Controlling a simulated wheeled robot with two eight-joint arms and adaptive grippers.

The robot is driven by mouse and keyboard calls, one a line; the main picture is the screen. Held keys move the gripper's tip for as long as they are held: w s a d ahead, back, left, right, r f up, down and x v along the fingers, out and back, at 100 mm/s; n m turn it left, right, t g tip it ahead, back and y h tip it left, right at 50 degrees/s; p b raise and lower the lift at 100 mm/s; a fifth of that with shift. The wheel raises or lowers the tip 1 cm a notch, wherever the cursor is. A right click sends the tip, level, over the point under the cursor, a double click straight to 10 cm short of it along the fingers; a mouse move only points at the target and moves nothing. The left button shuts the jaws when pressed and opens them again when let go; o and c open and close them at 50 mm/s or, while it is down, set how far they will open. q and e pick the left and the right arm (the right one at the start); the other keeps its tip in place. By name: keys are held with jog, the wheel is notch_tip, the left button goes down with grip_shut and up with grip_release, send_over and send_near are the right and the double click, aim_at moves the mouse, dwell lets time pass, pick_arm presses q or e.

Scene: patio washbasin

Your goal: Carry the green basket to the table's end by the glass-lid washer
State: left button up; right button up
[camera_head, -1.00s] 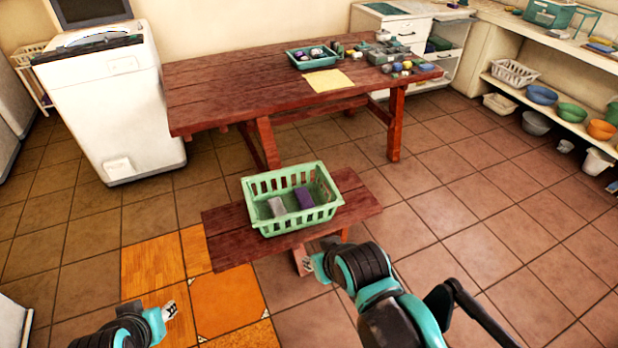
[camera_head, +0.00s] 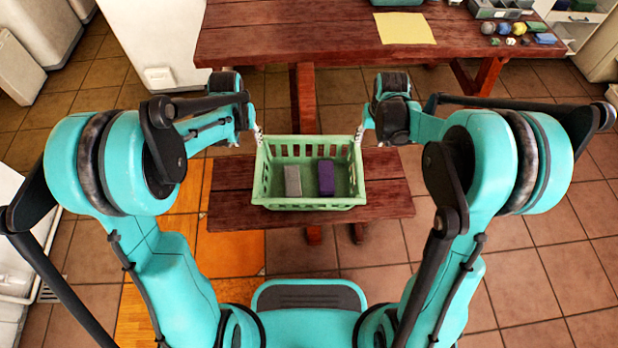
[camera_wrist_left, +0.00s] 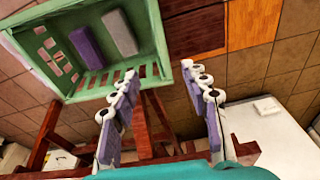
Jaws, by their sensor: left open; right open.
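The green basket (camera_head: 312,202) sits on a low wooden bench (camera_head: 388,185) and holds a grey block (camera_head: 292,181) and a purple block (camera_head: 326,178). My left gripper (camera_head: 258,133) is open at the basket's far left corner. My right gripper (camera_head: 360,133) is open at its far right corner. In the left wrist view, the basket (camera_wrist_left: 160,38) lies just beyond the open fingers; I cannot tell whether they touch it. The wooden table (camera_head: 270,35) stands behind the bench. The white washer (camera_head: 160,35) is left of the table, its lid out of frame.
A yellow sheet (camera_head: 404,28) lies on the table, with a grey tray (camera_head: 500,8) and several small coloured items to its right. The table's left end is bare where visible. A white cabinet front stands at the left edge. Tiled floor is open right of the bench.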

pick_arm(q)
jog(key=g, duration=0.2)
send_over(259, 166)
notch_tip(259, 166, down, 14)
jog(key=shift+a+r, duration=0.1)
jog(key=shift+r, duration=0.1)
pick_arm(e)
jog(key=g, duration=0.2)
send_over(359, 166)
notch_tip(359, 166, down, 14)
jog(key=shift+r, duration=0.15)
pick_arm(q)
jog(key=shift+s+f, duration=0.1)
jog(key=shift+f, duration=0.2)
pick_arm(e)
jog(key=shift+s+f, duration=0.1)
jog(key=shift+f, duration=0.2)
pick_arm(q)
notch_tip(359, 166, down, 8)
jog(key=shift+r, duration=0.1)
pick_arm(e)
notch_tip(359, 166, down, 8)
jog(key=shift+r, duration=0.1)
pick_arm(q)
grip_shut()
pick_arm(e)
grip_shut()
